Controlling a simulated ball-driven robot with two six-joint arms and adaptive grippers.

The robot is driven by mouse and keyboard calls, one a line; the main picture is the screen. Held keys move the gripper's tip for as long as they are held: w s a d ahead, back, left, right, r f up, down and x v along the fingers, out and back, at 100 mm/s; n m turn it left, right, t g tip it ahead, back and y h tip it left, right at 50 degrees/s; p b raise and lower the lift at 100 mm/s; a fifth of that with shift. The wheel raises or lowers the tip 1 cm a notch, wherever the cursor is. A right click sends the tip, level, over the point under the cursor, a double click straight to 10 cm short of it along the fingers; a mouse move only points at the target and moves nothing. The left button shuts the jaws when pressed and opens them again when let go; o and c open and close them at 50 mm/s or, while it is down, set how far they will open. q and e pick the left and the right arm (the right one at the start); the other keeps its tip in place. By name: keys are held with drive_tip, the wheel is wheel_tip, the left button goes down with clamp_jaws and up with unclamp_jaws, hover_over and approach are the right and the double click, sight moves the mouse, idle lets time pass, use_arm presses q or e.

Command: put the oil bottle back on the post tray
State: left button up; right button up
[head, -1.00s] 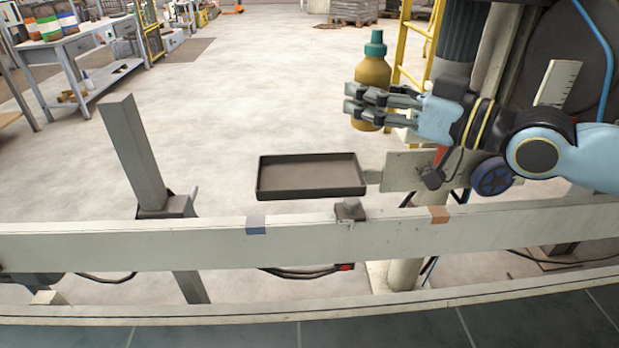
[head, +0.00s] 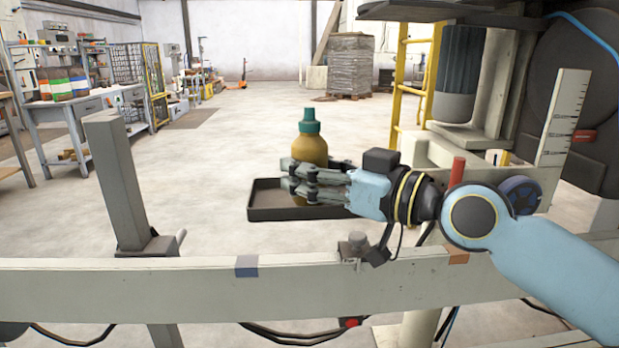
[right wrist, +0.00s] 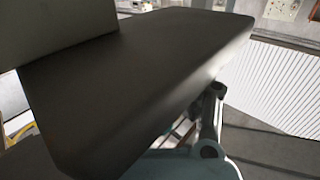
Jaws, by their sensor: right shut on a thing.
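The oil bottle (head: 311,150), amber with a green cap, stands upright in the head view. My right gripper (head: 305,183) reaches in from the right and is shut around its lower body. The post tray (head: 268,214) is a shallow dark tray. The bottle overlaps the middle of the tray in the picture, with its lower end behind the fingers and partly hidden. I cannot tell whether its base touches the tray floor. The right wrist view is mostly filled by a dark surface, and the bottle cannot be made out there. My left gripper is not in view.
A pale rail (head: 150,279) crosses in front of the tray, with a small knob bracket (head: 354,247) on it. An upright grey post (head: 119,180) stands to the left. The machine (head: 590,110) stands to the right. The floor behind the tray is clear.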

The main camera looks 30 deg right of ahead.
drive_tip(key=shift+r, duration=0.15)
drive_tip(key=shift+f, duration=0.25)
drive_tip(key=o, duration=1.3)
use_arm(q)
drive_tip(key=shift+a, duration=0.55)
use_arm(e)
drive_tip(key=shift+r, duration=0.15)
